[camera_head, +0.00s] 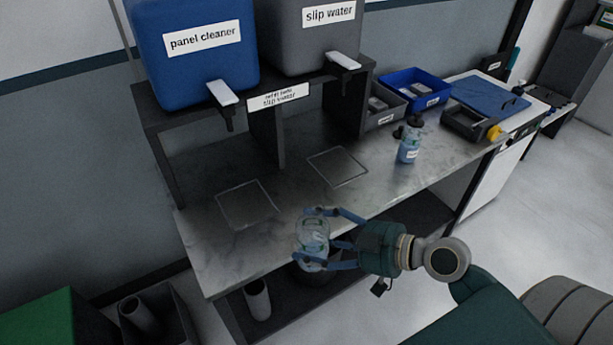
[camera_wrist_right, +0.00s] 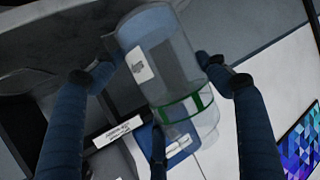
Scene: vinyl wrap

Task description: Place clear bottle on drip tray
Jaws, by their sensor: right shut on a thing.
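The clear bottle (camera_head: 313,240) is see-through with a green band. My right gripper (camera_head: 318,238) is shut on it, with blue fingers around its sides, at the front edge of the workbench. In the right wrist view the clear bottle (camera_wrist_right: 165,62) sits between the fingers of the right gripper (camera_wrist_right: 160,85), with a white label on its side. Two square drip trays lie flat on the bench: one on the left (camera_head: 247,204) below the blue panel cleaner tank, one on the right (camera_head: 338,167) below the grey slip water tank. Both look empty. My left gripper is not in view.
The panel cleaner tank (camera_head: 195,50) and slip water tank (camera_head: 308,35) stand on a dark shelf with taps overhanging the bench. A blue-filled spray bottle (camera_head: 409,142) stands right of the trays. A blue bin (camera_head: 414,88) is behind it. The bench between trays is clear.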

